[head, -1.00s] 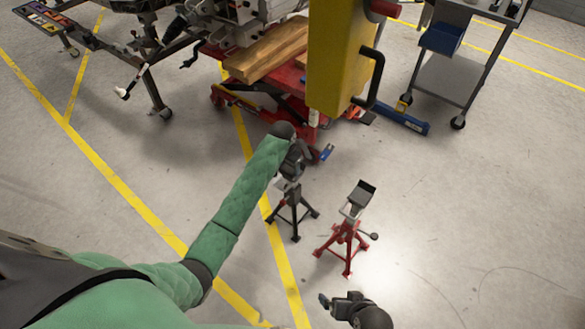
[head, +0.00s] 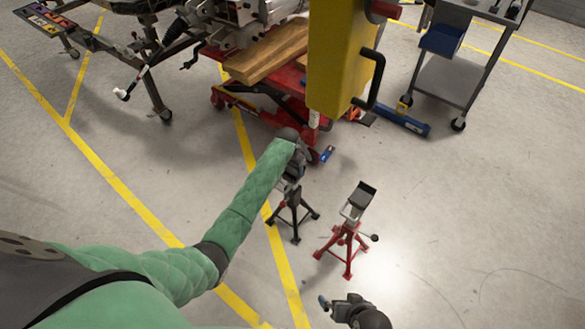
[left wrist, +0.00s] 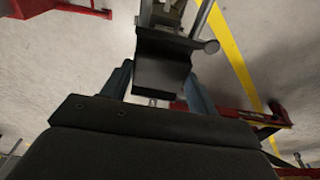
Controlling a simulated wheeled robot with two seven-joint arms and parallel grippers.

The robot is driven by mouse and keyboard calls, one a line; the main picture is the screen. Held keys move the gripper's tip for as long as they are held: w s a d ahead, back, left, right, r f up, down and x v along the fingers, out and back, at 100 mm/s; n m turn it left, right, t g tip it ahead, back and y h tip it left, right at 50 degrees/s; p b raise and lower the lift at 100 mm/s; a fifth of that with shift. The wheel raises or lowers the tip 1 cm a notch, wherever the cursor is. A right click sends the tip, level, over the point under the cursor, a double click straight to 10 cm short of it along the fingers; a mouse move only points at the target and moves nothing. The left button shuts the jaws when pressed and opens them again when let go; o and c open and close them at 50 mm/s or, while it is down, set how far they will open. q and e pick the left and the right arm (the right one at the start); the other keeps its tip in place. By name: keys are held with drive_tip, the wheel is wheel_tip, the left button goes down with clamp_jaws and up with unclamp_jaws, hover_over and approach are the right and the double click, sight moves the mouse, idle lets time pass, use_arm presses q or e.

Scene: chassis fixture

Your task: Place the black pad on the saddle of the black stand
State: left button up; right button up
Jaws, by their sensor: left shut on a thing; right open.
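The black stand (head: 293,213) stands upright on three legs on the floor, left of the red stand. My left gripper (head: 294,176) is right over its top and hides the saddle in the head view. In the left wrist view my left gripper (left wrist: 160,88) is shut on the black pad (left wrist: 162,78), which sits between its bluish fingers. The stand's grey upper part (left wrist: 167,14) shows just beyond the pad. I cannot tell whether pad and saddle touch. My right gripper (head: 331,304) is open and empty at the bottom of the head view.
The red stand (head: 346,237), with a dark pad (head: 363,194) on top, is close on the right. A red lift table (head: 285,108) with wooden boards (head: 268,55), a yellow column (head: 342,50) and a grey cart (head: 452,78) are beyond. The floor at right is clear.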

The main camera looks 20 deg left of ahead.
sight(290, 172)
use_arm(q)
drive_tip(key=o, duration=1)
use_arm(e)
drive_tip(key=shift+w, duration=0.1)
use_arm(q)
drive_tip(key=shift+r, duration=0.25)
drive_tip(key=shift+s+a+r, duration=0.1)
drive_tip(key=shift+s+r, duration=0.2)
drive_tip(key=shift+r, duration=1.6)
drive_tip(key=shift+s+a+r, duration=0.15)
drive_tip(key=shift+s+r, duration=0.1)
drive_tip(key=shift+r, duration=1.7)
drive_tip(key=shift+s+a+r, duration=0.1)
drive_tip(key=shift+s+r, duration=0.2)
drive_tip(key=shift+r, duration=1.6)
use_arm(e)
drive_tip(key=shift+s+d+r, duration=0.1)
drive_tip(key=shift+s+r, duration=0.1)
drive_tip(key=shift+r, duration=0.45)
drive_tip(key=shift+w, duration=0.2)
